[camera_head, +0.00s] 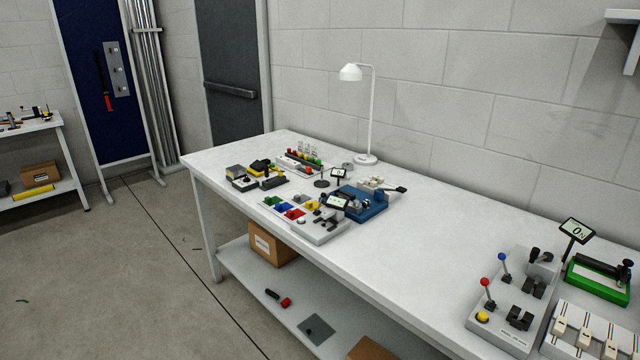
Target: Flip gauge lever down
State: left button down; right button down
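A grey device (490,324) on the right of the long white table carries an upright lever with a red ball (485,283), an upright lever with a blue ball (502,257), a yellow button (482,317) and black clamp-like parts. A small display (576,230) on a stalk stands behind it, with a large 0 on it. A green-based device (597,284) with a black handle lies at the right. I cannot tell which of these is the gauge lever. Neither gripper is in view.
The white table (420,238) is clear between the blue and grey devices. A white lamp (365,158) stands at its back edge. Small devices and coloured blocks cluster at the far left end. A row of switches (585,335) is at the front right. A box (272,244) sits on the lower shelf.

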aim_at(323, 195)
jog(key=z, duration=0.35)
jog(key=i+j+z, duration=0.1)
jog(key=z, duration=0.25)
jog(key=j+z, duration=0.55)
jog(key=z, duration=0.15)
jog(key=j+z, duration=0.45)
jog(key=j, duration=0.5)
jog(key=k+j, duration=0.1)
jog(key=j, duration=0.75)
jog(key=k+j+z, duration=0.1)
jog(key=j, duration=0.3)
jog(key=k+j, duration=0.15)
jog(key=j, duration=0.3)
jog(key=k+j+z, duration=0.1)
jog(key=j, duration=0.3)
